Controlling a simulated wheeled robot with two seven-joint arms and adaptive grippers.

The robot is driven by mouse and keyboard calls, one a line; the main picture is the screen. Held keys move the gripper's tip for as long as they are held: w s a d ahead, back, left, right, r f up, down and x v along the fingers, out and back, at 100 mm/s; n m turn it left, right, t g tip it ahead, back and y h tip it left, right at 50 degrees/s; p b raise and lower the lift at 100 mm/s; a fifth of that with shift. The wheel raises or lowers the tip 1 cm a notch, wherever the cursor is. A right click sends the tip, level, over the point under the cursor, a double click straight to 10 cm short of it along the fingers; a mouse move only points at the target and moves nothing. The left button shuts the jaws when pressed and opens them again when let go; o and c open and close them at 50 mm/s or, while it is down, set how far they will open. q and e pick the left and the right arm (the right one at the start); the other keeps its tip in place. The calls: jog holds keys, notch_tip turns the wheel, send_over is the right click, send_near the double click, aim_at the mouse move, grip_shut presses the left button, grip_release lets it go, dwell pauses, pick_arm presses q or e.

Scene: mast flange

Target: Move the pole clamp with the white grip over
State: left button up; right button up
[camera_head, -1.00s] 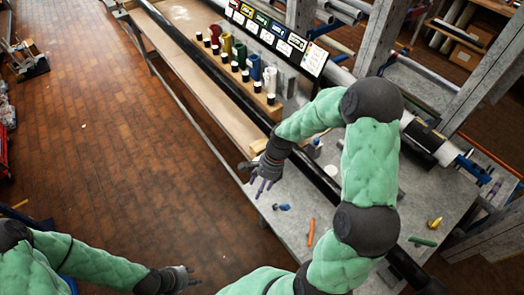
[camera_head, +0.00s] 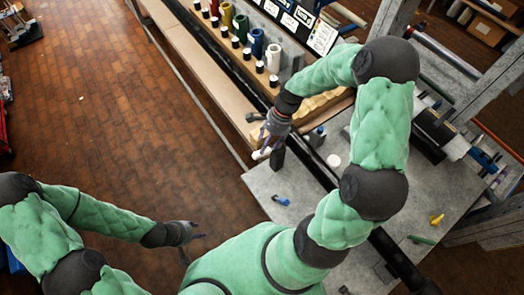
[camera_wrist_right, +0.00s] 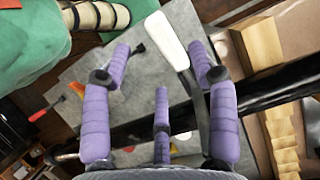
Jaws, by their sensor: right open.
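The pole clamp's white grip (camera_wrist_right: 166,40) shows in the right wrist view, tilted, with a dark grey lever (camera_wrist_right: 193,85) running down from it toward the black pole (camera_wrist_right: 265,88). My right gripper (camera_wrist_right: 160,55) is open, its purple fingers on both sides of the white grip and not closed on it. In the head view, my right gripper (camera_head: 272,138) is by the pole (camera_head: 322,170), and a small part of the white grip (camera_head: 262,154) shows below it. The clamp's body is mostly hidden. My left gripper (camera_head: 192,244) is empty over the floor, fingers apart.
A wooden rack with several coloured spools (camera_head: 257,42) and black-and-white pegs stands beyond the pole. The grey table (camera_head: 292,185) holds a blue piece (camera_head: 281,200), a white disc (camera_head: 333,160) and a yellow piece (camera_head: 437,220). The brick floor at left is open.

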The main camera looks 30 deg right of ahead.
jog(key=shift+x, duration=3.15)
jog(key=shift+w+d, duration=0.1)
grip_shut()
